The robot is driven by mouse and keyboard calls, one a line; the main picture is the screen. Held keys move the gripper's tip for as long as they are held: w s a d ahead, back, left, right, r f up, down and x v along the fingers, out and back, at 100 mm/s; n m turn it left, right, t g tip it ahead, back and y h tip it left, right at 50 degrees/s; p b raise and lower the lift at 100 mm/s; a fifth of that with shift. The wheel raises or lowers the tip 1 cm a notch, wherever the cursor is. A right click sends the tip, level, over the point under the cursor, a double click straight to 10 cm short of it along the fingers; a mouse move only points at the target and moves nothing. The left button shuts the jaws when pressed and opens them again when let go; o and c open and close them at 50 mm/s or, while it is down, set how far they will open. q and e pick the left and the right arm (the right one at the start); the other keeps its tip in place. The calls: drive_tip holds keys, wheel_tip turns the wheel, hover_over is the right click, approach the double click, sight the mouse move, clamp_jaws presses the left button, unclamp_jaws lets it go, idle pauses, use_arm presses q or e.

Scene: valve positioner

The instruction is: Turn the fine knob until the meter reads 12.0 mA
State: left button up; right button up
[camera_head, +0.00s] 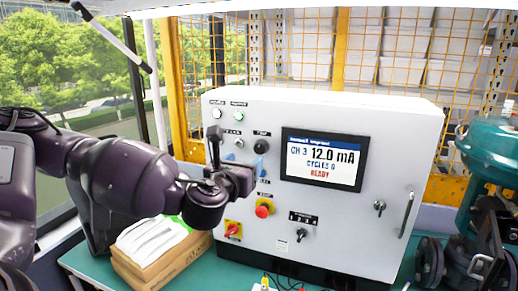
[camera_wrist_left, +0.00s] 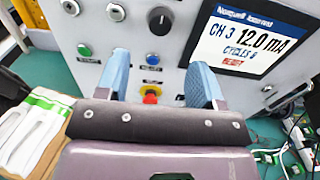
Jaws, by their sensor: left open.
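My left gripper (camera_head: 231,158) is open in front of the panel. In the wrist view its blue fingers (camera_wrist_left: 161,78) are apart with nothing gripped, and the knob appears beyond them.
The panel also has a red emergency button (camera_head: 264,208), a red-yellow switch (camera_head: 233,230), a black selector (camera_head: 301,235) and a door handle (camera_head: 406,214). A cardboard box (camera_head: 160,262) stands on the green bench at left. A teal machine (camera_head: 492,150) and dark round parts (camera_head: 430,262) are at right.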

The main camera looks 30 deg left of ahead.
sight(259, 148)
use_arm(q)
drive_tip(key=p+x, duration=0.2)
drive_tip(key=x, duration=0.8)
drive_tip(key=shift+d, duration=0.1)
use_arm(e)
drive_tip(key=shift+s+d+r, duration=0.1)
drive_tip(key=shift+s+r, duration=0.25)
drive_tip(key=shift+s, duration=0.15)
use_arm(q)
drive_tip(key=shift+c, duration=0.3)
drive_tip(key=c, duration=0.8)
drive_tip(key=shift+c, duration=0.3)
